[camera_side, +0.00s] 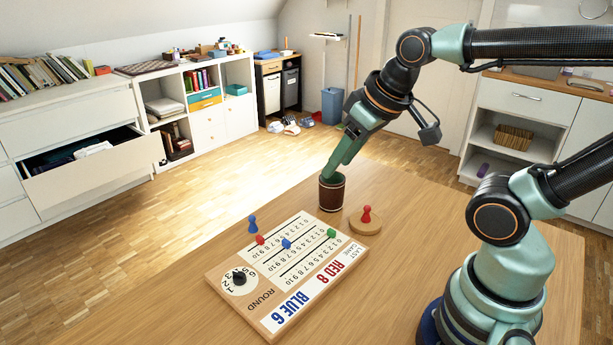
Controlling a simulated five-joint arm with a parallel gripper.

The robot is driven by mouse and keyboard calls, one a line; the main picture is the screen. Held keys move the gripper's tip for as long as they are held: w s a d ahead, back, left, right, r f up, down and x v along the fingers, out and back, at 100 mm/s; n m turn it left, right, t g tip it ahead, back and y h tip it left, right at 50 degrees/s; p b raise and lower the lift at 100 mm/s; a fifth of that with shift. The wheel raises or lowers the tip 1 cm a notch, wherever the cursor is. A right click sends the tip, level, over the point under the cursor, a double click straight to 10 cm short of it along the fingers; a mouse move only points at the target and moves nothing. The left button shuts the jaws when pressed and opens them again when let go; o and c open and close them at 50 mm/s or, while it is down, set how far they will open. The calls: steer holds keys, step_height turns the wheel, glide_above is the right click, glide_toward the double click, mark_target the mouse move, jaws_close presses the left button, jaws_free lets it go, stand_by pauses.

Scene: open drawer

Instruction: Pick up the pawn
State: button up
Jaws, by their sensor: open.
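My gripper (328,174) points down at the dark brown cup (332,196), with its fingertips at the cup's rim. The fingertips are partly hidden there, and I cannot tell whether they are inside the cup or behind its edge. A red pawn (367,214) stands upright on a round wooden disc (358,227), to the right of the cup and apart from my gripper. No pawn shows between the fingers. The inside of the cup is hidden.
An open drawer (95,170) juts out across the room. The table's left side is clear.

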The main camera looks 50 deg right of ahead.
steer(key=shift+o, duration=0.4)
steer(key=n+g, duration=0.6)
steer(key=n, duration=0.8)
glide_above(252, 216)
step_height(252, 216, down, 11)
step_height(252, 216, down, 8)
steer(key=shift+w+a+r, duration=0.1)
steer(key=shift+a+r, duration=0.05)
steer(key=shift+r, duration=0.1)
steer(key=shift+f, duration=2.7)
